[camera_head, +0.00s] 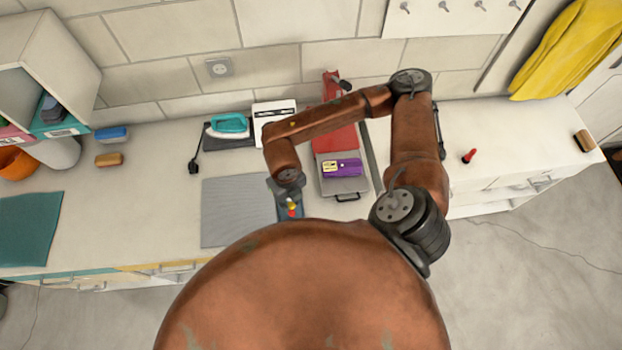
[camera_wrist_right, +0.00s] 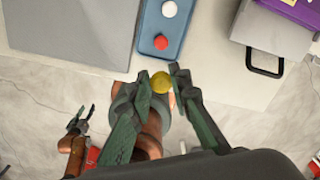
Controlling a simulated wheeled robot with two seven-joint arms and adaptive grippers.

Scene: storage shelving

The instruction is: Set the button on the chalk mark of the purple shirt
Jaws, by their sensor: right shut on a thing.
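My right gripper (camera_wrist_right: 161,78) is shut on a yellow round button (camera_wrist_right: 161,84), held between its fingertips. In the head view the right gripper (camera_head: 290,196) is above the near end of a small blue tray (camera_wrist_right: 164,28). A red button (camera_wrist_right: 160,42) and a white button (camera_wrist_right: 169,9) lie in the tray. The purple shirt (camera_head: 347,167), a small folded shape with a yellow patch, lies on a grey plate to the right of the tray. I cannot make out its chalk mark. My left gripper (camera_wrist_right: 81,119) shows low in the wrist view, apart and empty, its fingers spread.
A red press (camera_head: 340,138) stands behind the grey plate (camera_head: 343,186), which has a dark handle. A grey mat (camera_head: 235,212) lies left of the tray. A teal iron (camera_head: 229,125) stands behind the mat. My right arm arches over the press area.

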